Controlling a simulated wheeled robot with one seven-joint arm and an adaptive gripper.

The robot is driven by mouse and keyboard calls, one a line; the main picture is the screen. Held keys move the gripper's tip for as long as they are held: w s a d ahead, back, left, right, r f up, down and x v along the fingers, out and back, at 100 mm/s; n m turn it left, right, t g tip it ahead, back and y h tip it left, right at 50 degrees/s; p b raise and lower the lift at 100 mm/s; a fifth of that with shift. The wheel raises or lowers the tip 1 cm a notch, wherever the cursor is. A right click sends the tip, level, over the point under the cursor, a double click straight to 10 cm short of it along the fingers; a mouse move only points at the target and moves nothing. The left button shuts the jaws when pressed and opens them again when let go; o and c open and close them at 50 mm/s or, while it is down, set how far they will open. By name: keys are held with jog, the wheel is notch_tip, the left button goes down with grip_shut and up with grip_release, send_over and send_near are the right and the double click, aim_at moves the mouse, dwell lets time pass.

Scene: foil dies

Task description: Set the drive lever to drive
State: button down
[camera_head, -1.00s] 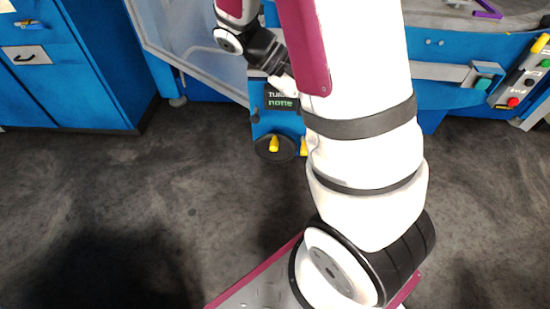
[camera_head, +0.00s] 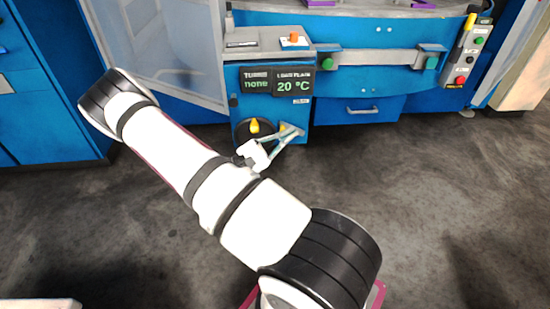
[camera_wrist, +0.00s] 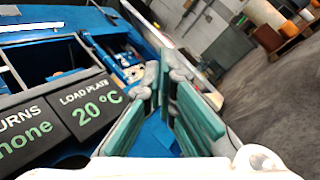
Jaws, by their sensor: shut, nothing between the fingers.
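The blue control cabinet (camera_head: 272,75) stands at the upper middle of the head view. A small upright lever (camera_head: 229,18) is at its top left, and a yellow handle (camera_head: 254,126) sits on a round black dial low on its front. A second yellow handle (camera_head: 282,128) is partly hidden by my gripper. I cannot tell for sure which is the drive lever. My gripper (camera_head: 298,132) is shut and empty, in front of the cabinet's lower right. Its teal finger pads (camera_wrist: 195,118) show in the wrist view, with no handle between them.
The turns display (camera_head: 256,80) reads none and the load plate display (camera_head: 292,82) reads 20 °C. An orange knob (camera_head: 294,36) is on the cabinet top. A blue drawer (camera_head: 360,110) and a button box (camera_head: 470,55) are to the right. The floor in front is clear.

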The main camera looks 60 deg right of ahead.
jog(key=w+d+f+n+t+h+b, duration=0.1)
jog(key=f+n+t+b, duration=0.3)
jog(key=f+n+t, duration=0.8)
jog(key=w+d+f+n+t+h+b, duration=0.1)
jog(key=f+n+t+b, duration=0.4)
jog(key=f+n+t, duration=0.7)
jog(key=w+f+t, duration=0.1)
jog(key=t, duration=0.5)
jog(key=shift+w+d+f+t, duration=0.2)
jog(key=shift+d+t, duration=0.15)
jog(key=shift+t, duration=0.05)
jog(key=w+d+r, duration=0.2)
jog(key=d+r, duration=0.1)
jog(key=r, duration=0.2)
jog(key=w+d+r+b, duration=0.1)
jog(key=w+d+r, duration=0.1)
jog(key=r, duration=0.4)
jog(key=shift+d+b, duration=0.3)
jog(key=shift+d, duration=0.1)
jog(key=shift+w+r+h, duration=0.1)
jog(key=shift+h, duration=0.3)
